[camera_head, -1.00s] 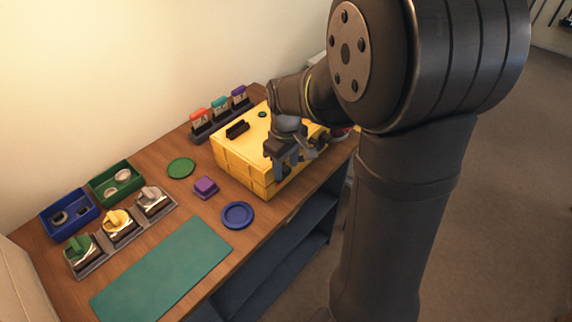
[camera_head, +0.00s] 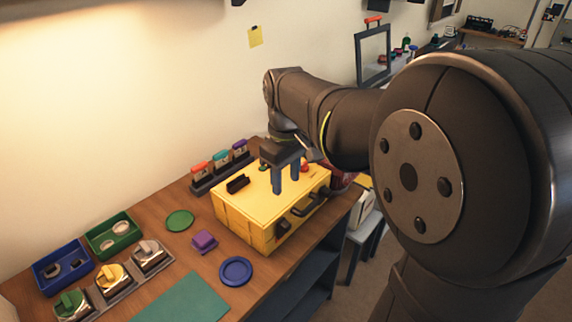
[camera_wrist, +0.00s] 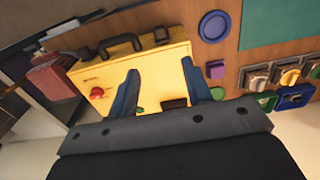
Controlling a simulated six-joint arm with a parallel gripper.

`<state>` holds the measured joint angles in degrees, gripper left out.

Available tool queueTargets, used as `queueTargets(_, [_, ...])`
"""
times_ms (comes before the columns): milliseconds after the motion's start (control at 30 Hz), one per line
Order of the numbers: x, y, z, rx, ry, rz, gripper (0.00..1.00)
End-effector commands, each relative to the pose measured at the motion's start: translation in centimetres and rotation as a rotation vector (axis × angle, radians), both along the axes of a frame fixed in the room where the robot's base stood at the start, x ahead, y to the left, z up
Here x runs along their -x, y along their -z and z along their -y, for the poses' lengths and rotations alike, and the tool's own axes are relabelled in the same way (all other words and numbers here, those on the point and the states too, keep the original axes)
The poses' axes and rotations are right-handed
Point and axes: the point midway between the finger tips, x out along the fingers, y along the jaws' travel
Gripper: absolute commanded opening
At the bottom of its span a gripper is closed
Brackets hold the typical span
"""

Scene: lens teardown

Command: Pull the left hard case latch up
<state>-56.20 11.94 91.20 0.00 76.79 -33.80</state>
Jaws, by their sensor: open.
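The yellow hard case (camera_head: 248,204) stands shut on the wooden bench. Its front face carries a dark handle (camera_head: 306,203) with a small dark latch on each side. The left latch (camera_head: 283,227) is on the front face near the left corner; it also shows in the wrist view (camera_wrist: 160,34). I cannot tell whether it is up or down. My gripper (camera_head: 286,182) is open and empty, fingers pointing down over the lid, behind the left latch and apart from it. In the wrist view my gripper (camera_wrist: 160,68) spans part of the lid.
A black block (camera_head: 237,183) and a red knob (camera_wrist: 97,92) are on the lid. A purple cube (camera_head: 204,241) and a blue disc (camera_head: 236,270) lie left of the case. Bins, trays and a green mat (camera_head: 185,300) fill the bench's left end. The bench edge runs close before the case.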

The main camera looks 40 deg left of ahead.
Motion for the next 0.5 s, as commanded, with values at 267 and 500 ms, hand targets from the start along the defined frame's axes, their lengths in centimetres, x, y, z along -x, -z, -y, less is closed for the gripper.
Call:
queueTargets(267, [0.0, -3.2, 0.0, 0.000, 0.000, 0.000, 0.45])
queueTargets(500, [0.0, -3.4, 0.0, 0.001, 0.000, 0.000, 0.45])
